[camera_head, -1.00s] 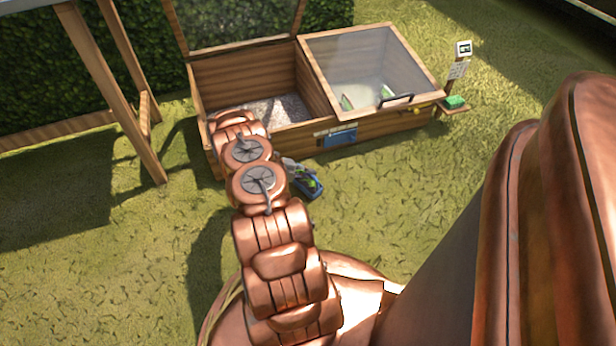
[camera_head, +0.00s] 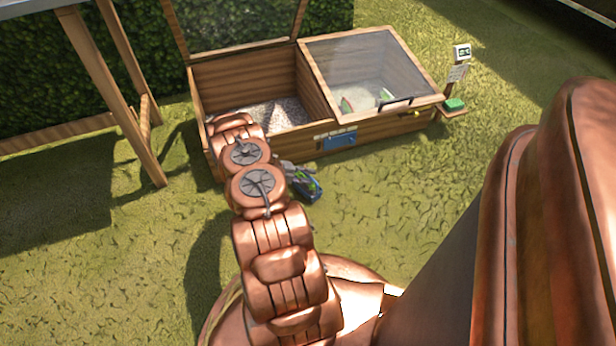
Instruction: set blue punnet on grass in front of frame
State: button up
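The blue punnet (camera_head: 311,194) with green contents is just in front of the wooden cold frame (camera_head: 375,140), low over or on the grass; I cannot tell which. My gripper (camera_head: 298,177) shows as small grey parts at the punnet's upper left side, right beside or against it. My copper arm hides part of the gripper, so I cannot tell whether its fingers are open or shut on the punnet.
The cold frame's left bay is open with gravel inside; its right bay has a glass lid (camera_head: 365,62). A blue plate (camera_head: 340,140) is on its front. A green item (camera_head: 454,104) sits on a small side shelf. Wooden legs (camera_head: 115,95) stand left. Grass (camera_head: 400,190) right is clear.

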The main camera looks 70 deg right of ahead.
jog(key=p+v, duration=0.4)
jog(key=v, duration=0.7)
jog(key=shift+w, duration=0.2)
jog(key=w+a+r+m+y, duration=0.15)
jog(key=a+r+m, duration=0.25)
jog(key=r, duration=0.4)
jog(key=w+a+r+m+h, duration=0.1)
jog(key=w+a+r+m, duration=0.3)
jog(key=r, duration=0.5)
jog(key=s+a+r+m+t+y, duration=0.2)
jog(key=a+r+m, duration=0.5)
jog(key=a+r, duration=0.6)
jog(key=s+a+r+m+t+y, duration=0.1)
jog(key=s+a+r+m, duration=0.2)
jog(key=a, duration=0.6)
jog(key=s+a+r+m+t+y, duration=0.1)
jog(key=s+a+r+m+y, duration=0.1)
jog(key=s+a+m, duration=0.3)
jog(key=s+a+r+m+t+y, duration=0.1)
jog(key=s+a+r+m+y, duration=0.1)
jog(key=s+a+r+m, duration=0.3)
jog(key=s+a, duration=0.4)
jog(key=a, duration=0.5)
jog(key=shift+a+t, duration=0.4)
jog(key=shift+s+r, duration=0.15)
